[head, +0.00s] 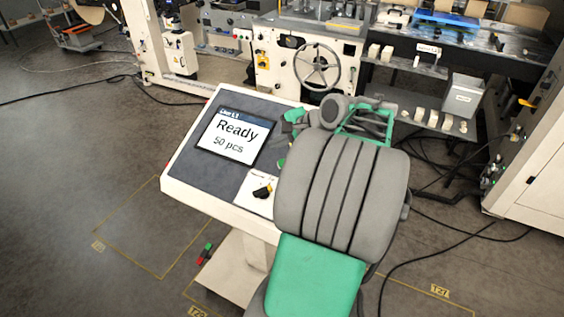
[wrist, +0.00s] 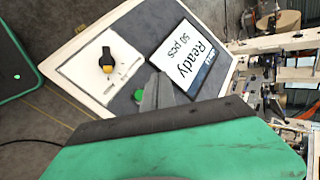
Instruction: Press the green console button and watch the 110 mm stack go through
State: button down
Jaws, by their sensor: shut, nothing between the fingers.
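The console (head: 185,178) has a slanted grey panel with a screen (head: 232,137) reading "Ready 50 pcs". The green button (wrist: 138,96) shows in the wrist view between the screen and a black and yellow rotary switch (wrist: 107,62). In the head view only a sliver of green shows beside my arm, probably the button. My gripper (wrist: 156,90) is shut and empty, its grey fingers over the panel right beside the button; I cannot tell whether they touch it. I cannot identify a 110 mm stack.
A machine with a handwheel (head: 316,66) stands behind the console. A dark bench with small pale blocks and a grey box (head: 463,100) is at the back right. A white cabinet (head: 535,180) stands at the right. Cables cross the floor; the left floor is mostly clear.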

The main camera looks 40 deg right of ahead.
jog(key=f+b, duration=0.2)
jog(key=d+f+b, duration=0.1)
jog(key=f+b, duration=0.1)
jog(key=w+d+f+b, duration=0.1)
jog(key=f+b, duration=0.1)
jog(key=shift+d+f, duration=0.2)
jog(key=shift+w+d+f, duration=0.1)
jog(key=shift+d+f, duration=0.35)
jog(key=shift+f, duration=0.35)
jog(key=shift+f, duration=0.1)
dwell(1.1)
jog(key=shift+d+f, duration=0.15)
jog(key=shift+f, duration=0.15)
jog(key=shift+w+d+f, duration=0.1)
jog(key=shift+d+f, duration=0.1)
jog(key=shift+f, duration=0.35)
dwell(0.8)
jog(key=shift+a+r+p, duration=0.2)
jog(key=shift+r+p, duration=0.3)
jog(key=shift+p, duration=0.05)
jog(key=shift+a+r+p, duration=0.15)
jog(key=shift+r+p, duration=0.3)
jog(key=shift+p, duration=0.05)
